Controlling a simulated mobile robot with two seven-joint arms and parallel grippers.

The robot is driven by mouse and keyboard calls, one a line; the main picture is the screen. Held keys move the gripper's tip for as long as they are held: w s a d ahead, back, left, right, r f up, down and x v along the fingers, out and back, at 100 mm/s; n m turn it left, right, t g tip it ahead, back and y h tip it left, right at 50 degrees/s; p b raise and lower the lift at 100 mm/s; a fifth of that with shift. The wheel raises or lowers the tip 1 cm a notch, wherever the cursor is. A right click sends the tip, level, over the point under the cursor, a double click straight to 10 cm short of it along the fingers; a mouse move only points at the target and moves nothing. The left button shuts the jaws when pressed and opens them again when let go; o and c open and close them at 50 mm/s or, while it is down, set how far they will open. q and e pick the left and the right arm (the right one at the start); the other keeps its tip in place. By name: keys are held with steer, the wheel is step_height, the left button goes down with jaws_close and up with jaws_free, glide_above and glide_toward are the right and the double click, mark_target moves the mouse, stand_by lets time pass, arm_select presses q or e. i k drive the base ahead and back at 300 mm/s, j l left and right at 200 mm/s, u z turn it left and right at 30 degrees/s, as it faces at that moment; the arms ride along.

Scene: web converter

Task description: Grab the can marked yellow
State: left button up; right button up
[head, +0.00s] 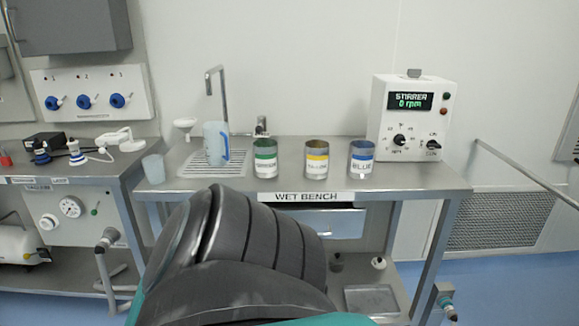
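The can marked yellow (316,161) stands upright on the wet bench (405,177), with a yellow band and a white label. It is the middle one of three cans. The can marked green (265,160) stands to its left, and the can marked blue (361,159) to its right, with gaps between them. A dark, ribbed part of my own body fills the lower middle of the view, in front of the bench. Neither of my grippers shows.
A sink grate (212,169) with a blue-tinted jug (215,143) lies left of the cans. A beaker (153,169) stands at the bench's left end. The stirrer box (409,118) stands back right. The bench's right front is clear.

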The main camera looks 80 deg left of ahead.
mark_target(317, 151)
steer(key=u, duration=2.4)
